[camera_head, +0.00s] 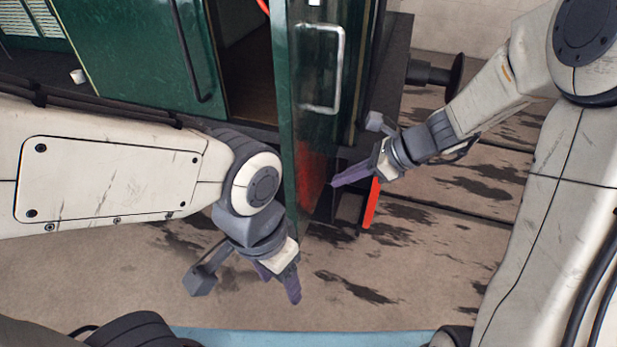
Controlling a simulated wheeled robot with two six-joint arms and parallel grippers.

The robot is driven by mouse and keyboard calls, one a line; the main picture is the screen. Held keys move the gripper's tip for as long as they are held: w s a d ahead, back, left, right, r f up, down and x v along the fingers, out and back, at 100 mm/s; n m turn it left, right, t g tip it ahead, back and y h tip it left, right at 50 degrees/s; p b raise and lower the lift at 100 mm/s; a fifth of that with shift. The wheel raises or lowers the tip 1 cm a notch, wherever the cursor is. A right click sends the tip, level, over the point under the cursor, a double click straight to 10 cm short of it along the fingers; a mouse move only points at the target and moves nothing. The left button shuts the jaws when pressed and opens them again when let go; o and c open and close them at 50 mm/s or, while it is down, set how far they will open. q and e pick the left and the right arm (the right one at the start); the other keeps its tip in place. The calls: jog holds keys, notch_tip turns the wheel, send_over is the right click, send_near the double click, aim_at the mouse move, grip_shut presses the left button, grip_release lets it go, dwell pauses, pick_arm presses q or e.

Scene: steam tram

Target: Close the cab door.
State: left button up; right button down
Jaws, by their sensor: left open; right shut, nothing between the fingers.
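The green cab door (312,130) stands open, jutting out from the tram's side towards me. A pale metal handle (338,70) is on its right-hand face. The dark doorway (247,75) shows to its left. My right gripper (338,182) is shut and empty, to the right of the door's lower part, pointing left at its face. I cannot tell whether the fingertips touch it. My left gripper (279,284) is open and empty, low in front of the door's bottom edge, over the ground, pointing down.
The green tram side (130,50) with a dark grab rail (190,50) lies left of the doorway. A dark buffer (455,76) and a red bar (371,203) are right of the door. The stained ground in front is clear.

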aim_at(298, 186)
jog(key=a+f, duration=0.1)
jog(key=a, duration=0.1)
jog(key=w+a+f+p, duration=0.1)
jog(key=a, duration=0.1)
jog(key=w+a+f+p, duration=0.1)
jog(key=a, duration=0.1)
jog(key=shift+w+a, duration=0.15)
jog(key=shift+a, duration=0.3)
